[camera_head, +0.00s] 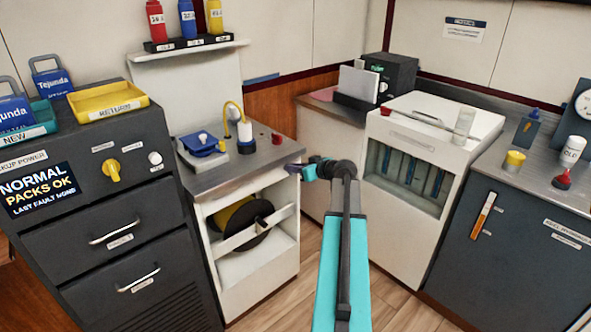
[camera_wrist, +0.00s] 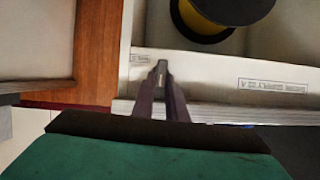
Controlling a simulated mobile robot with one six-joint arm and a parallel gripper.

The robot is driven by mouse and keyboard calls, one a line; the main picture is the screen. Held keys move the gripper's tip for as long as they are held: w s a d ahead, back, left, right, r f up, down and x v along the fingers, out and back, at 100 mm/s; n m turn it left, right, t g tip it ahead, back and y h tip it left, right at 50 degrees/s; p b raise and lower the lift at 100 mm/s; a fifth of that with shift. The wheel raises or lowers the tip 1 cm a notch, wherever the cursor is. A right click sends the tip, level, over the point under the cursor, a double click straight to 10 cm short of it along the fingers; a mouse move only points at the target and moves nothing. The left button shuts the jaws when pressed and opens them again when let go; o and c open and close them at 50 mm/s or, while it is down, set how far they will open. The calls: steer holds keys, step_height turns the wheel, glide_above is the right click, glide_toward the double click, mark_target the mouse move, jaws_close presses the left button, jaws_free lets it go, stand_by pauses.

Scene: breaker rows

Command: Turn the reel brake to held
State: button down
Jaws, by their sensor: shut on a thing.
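The reel (camera_head: 243,222), yellow with a dark flange, sits in the open bay of the white cabinet left of centre. It also shows at the top of the wrist view (camera_wrist: 212,16). My gripper (camera_head: 293,168) is at the upper right front edge of that bay. In the wrist view its dark fingers (camera_wrist: 161,72) are closed on a small grey part, apparently the reel brake (camera_wrist: 161,68), on the cabinet's pale front rail. The fingers hide most of it, so its setting cannot be told. A small label beside it is unreadable.
A pale bar (camera_head: 248,233) crosses the reel bay. The counter (camera_head: 240,165) above holds a blue-lidded box (camera_head: 203,147) and a red knob (camera_head: 277,139). A dark drawer cabinet (camera_head: 110,210) stands at left, a white unit (camera_head: 410,200) at right. Floor shows between them.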

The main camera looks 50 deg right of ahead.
steer(key=shift+w+d+f+m+t+y+b, duration=0.1)
steer(key=shift+d+f+m+t+y+b, duration=0.35)
steer(key=shift+m+y, duration=1.2)
steer(key=shift+d+f+m+t+y+b, duration=0.15)
steer(key=shift+m+t+y+b, duration=0.5)
steer(key=shift+m, duration=2.05)
steer(key=shift+w+d+f+m+t+y+b, duration=0.2)
steer(key=shift+m+t+y+b, duration=0.6)
steer(key=shift+m, duration=1.35)
steer(key=shift+s+f+y+p, duration=0.1)
steer(key=shift+s+y+p, duration=0.05)
steer(key=shift+y+p, duration=0.15)
steer(key=c, duration=1.8)
jaws_free()
steer(key=shift+o, duration=0.2)
steer(key=shift+f, duration=0.1)
steer(key=shift+s, duration=0.2)
steer(key=v, duration=1.3)
steer(key=shift+s, duration=0.25)
steer(key=shift+d, duration=0.1)
